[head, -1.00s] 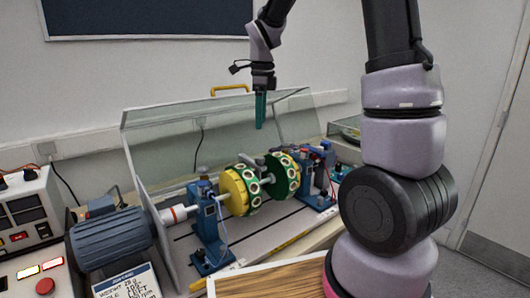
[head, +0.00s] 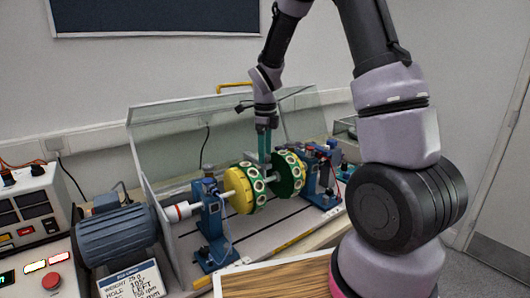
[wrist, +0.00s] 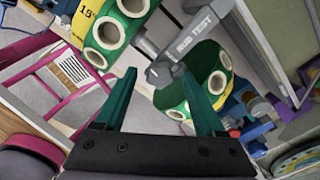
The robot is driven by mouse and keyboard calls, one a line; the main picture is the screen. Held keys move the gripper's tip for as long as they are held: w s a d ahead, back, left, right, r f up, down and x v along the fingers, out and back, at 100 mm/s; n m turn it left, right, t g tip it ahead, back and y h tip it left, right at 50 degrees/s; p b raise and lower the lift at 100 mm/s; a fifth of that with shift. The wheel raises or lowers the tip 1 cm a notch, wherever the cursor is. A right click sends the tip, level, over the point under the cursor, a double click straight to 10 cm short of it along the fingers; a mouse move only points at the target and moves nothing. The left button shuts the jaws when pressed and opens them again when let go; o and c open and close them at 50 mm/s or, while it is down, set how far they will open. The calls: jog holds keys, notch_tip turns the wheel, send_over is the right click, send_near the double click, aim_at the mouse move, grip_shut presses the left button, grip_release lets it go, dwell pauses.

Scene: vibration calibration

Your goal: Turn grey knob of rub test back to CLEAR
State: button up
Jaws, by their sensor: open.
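The grey rub test part (wrist: 195,33), lettered "RUB TEST", shows in the wrist view. Its grey knob (wrist: 162,73) lies between the tips of my gripper (wrist: 160,78) as seen from the wrist; I cannot tell how deep it sits between them. The two green fingers are apart, with nothing clamped. In the head view my gripper (head: 264,157) points down just above the shaft between the yellow disc (head: 241,190) and the green disc (head: 288,176), and largely hides the knob. No CLEAR marking is readable.
Blue bearing stands (head: 211,222) hold the shaft on either side. A blue motor (head: 117,234) is at the left. A clear guard (head: 170,143) stands open behind the rotor. A control box with a red button (head: 51,281) and a weight card (head: 130,282) are at front left.

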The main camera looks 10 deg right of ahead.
jog(key=shift+f, duration=0.1)
grip_shut()
jog(key=shift+n, duration=0.3)
